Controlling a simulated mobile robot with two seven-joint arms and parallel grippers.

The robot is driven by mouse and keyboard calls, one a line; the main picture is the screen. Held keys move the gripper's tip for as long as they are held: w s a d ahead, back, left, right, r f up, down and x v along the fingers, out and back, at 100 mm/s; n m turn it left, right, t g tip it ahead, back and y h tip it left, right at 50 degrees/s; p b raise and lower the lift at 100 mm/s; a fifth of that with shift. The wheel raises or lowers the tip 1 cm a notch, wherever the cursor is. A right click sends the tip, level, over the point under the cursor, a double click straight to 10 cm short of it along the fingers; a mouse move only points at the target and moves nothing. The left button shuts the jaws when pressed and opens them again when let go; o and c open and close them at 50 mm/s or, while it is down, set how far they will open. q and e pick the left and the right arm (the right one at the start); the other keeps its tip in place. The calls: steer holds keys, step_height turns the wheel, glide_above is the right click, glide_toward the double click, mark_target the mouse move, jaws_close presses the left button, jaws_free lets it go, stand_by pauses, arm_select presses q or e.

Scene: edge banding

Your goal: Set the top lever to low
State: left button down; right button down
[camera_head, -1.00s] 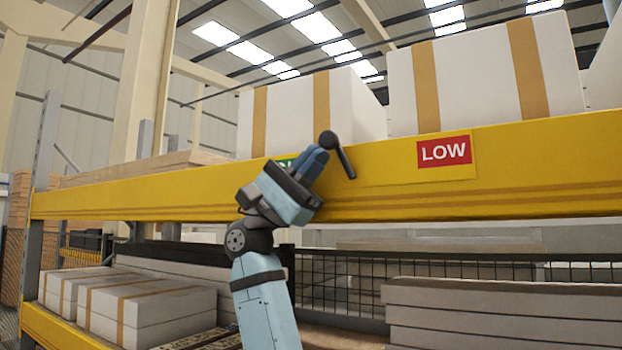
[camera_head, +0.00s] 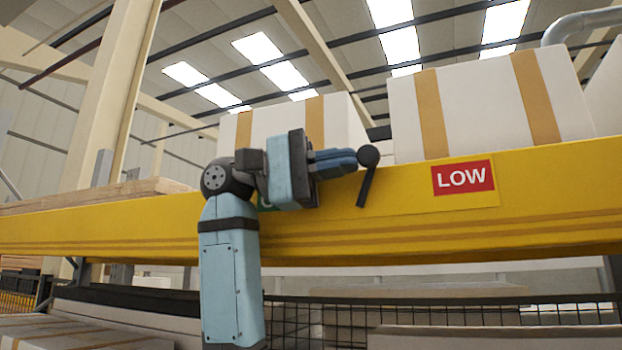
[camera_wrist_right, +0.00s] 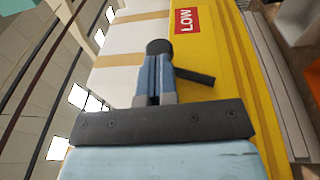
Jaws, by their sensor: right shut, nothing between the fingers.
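The black lever (camera_head: 366,182) is on the yellow beam, its ball knob at the top. It stands almost upright, leaning slightly right towards the red LOW label (camera_head: 463,177). My right gripper (camera_head: 352,160) is shut with nothing between its blue fingers. It comes from the left, and its fingertips are at the left side of the knob, seemingly touching it. The right wrist view shows the fingers (camera_wrist_right: 157,75) against the lever knob (camera_wrist_right: 158,46), with the LOW label (camera_wrist_right: 184,20) beyond. A green label (camera_head: 265,203) is mostly hidden behind the gripper. My left gripper is not in view.
The yellow beam (camera_head: 420,235) spans the view. White boxes with tan bands (camera_head: 475,105) stand behind it, close above the lever. A wooden board (camera_head: 90,193) lies at left. Black mesh (camera_head: 300,320) is below. The beam front right of the lever is clear.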

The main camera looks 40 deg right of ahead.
steer(key=shift+s+d, duration=0.25)
steer(key=shift+s, duration=0.7)
steer(key=shift+r, duration=0.15)
